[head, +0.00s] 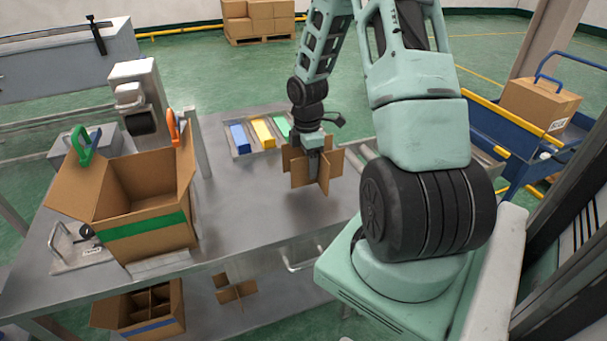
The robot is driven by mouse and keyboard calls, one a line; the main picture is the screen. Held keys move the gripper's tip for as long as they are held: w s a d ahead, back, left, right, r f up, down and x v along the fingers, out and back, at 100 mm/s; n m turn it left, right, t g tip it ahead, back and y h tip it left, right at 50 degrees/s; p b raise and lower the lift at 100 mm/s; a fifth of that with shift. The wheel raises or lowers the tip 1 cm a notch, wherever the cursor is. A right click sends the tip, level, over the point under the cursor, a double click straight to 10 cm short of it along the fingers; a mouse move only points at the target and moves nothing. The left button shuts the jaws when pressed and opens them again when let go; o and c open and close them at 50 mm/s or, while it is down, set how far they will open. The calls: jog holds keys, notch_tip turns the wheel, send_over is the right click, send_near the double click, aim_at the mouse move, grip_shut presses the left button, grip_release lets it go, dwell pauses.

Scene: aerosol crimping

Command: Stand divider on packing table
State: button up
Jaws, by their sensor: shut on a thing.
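The divider (328,170) is a brown cardboard cross of interlocking panels. It is upright at the right part of the grey packing table (255,211). My gripper (314,165) points down over it and is shut on one of its panels near the middle. The fingertips are partly hidden by the panels. The divider's lower edges look at or very near the table top; I cannot tell whether they touch it.
An open carton with a green band (150,228) stands on the table's left. Behind the divider is a tray with blue, yellow (262,132) and green blocks. Rollers (365,149) lie to the right. A partitioned box (150,305) and another divider (237,292) sit on the lower shelf.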

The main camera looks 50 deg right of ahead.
jog(key=shift+f, duration=2.15)
jog(key=shift+f, duration=0.2)
jog(key=o, duration=1)
jog(key=shift+r, duration=0.1)
